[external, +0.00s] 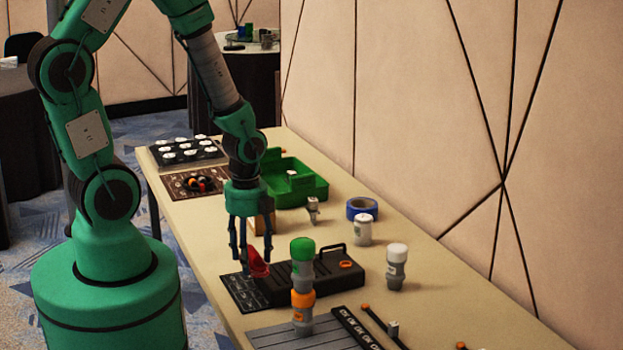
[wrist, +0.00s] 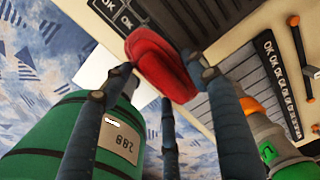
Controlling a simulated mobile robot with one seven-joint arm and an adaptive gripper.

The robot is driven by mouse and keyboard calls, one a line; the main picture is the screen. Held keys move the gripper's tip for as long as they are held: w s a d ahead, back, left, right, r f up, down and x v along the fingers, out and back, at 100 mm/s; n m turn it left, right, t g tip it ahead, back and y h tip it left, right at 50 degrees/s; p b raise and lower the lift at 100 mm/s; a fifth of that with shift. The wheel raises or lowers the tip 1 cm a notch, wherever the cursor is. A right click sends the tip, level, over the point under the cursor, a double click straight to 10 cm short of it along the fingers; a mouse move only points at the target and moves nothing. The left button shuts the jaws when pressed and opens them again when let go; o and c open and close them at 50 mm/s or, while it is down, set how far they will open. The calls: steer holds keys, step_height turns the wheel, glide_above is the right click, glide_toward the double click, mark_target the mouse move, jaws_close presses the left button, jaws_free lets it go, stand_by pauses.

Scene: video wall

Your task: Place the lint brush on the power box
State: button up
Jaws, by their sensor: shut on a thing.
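The lint brush appears as a red piece (external: 259,269) between the fingers of my gripper (external: 254,262). The wrist view also shows the red brush (wrist: 163,65), with the fingers of my gripper (wrist: 158,68) closed against its sides. The power box is most likely the long black box (external: 325,282) with a handle and an orange round part on top. The brush is at the left end of this box in the external view. I cannot tell whether it touches the box or hangs above it. Part of the box is hidden by the stacked bottles.
A green-capped bottle (external: 302,262) and an orange-capped one (external: 303,310) stand in front of the box. A white-capped bottle (external: 397,262) stands to its right. A dark printed mat (external: 243,290) lies at the table edge. Behind are a green tray (external: 312,190) and blue tape (external: 362,207).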

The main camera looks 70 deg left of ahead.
steer(key=shift+f, duration=0.15)
steer(key=shift+w, duration=0.35)
steer(key=w+a+b, duration=0.1)
steer(key=w, duration=0.4)
steer(key=w+a+f+b, duration=0.1)
steer(key=w, duration=0.4)
steer(key=w+b, duration=0.1)
steer(key=w, duration=0.4)
steer(key=shift+a+f, duration=0.2)
steer(key=shift+a, duration=0.2)
steer(key=shift+f, duration=0.1)
steer(key=shift+f+b, duration=0.55)
steer(key=shift+f, duration=1.15)
steer(key=shift+f, duration=0.15)
steer(key=o, duration=1.2)
steer(key=shift+c, duration=0.2)
